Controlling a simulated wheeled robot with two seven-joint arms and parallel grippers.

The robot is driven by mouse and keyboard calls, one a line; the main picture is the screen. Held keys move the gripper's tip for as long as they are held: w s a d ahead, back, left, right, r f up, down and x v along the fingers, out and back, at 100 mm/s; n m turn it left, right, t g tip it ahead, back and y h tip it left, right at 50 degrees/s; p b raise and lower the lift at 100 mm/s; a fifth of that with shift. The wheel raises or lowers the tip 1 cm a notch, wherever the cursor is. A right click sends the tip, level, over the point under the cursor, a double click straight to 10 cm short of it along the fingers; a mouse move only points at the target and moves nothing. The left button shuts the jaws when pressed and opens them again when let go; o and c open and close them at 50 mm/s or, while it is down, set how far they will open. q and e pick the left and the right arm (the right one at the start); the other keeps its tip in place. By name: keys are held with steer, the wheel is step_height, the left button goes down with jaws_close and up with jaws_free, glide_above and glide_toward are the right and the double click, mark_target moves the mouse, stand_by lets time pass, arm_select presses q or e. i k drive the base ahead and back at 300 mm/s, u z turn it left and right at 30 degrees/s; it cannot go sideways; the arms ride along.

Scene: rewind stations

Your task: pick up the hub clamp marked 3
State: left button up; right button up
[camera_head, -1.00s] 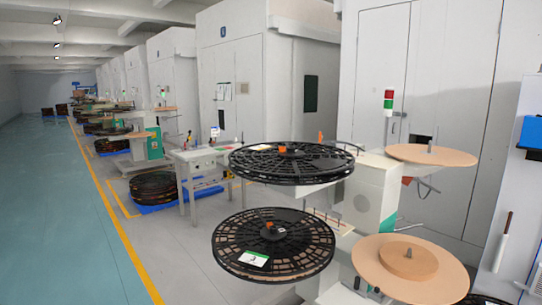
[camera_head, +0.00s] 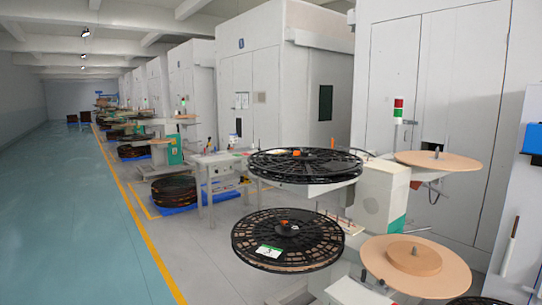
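A lower black spoked reel (camera_head: 243,233) sits on the rewind station, with a small orange piece (camera_head: 284,222) at its hub. A white and green card (camera_head: 269,251) lies on this reel; its dark mark looks like a 3 but is small. An upper black reel (camera_head: 268,172) has another orange piece (camera_head: 296,152) at its hub. I cannot read a number on either orange piece, so I cannot tell which clamp is marked 3. Neither of my grippers is in view.
Tan discs sit at the upper right (camera_head: 455,162) and lower right (camera_head: 450,274) of the station. A white worktable (camera_head: 222,158) stands behind, with stacked reels (camera_head: 174,188) beside it. A red and green signal light (camera_head: 398,110) stands by the cabinets. The teal aisle (camera_head: 80,220) at left is clear.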

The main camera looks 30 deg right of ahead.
mark_target(304, 155)
steer(key=u, duration=0.1)
steer(key=i, duration=0.95)
steer(key=z, duration=0.4)
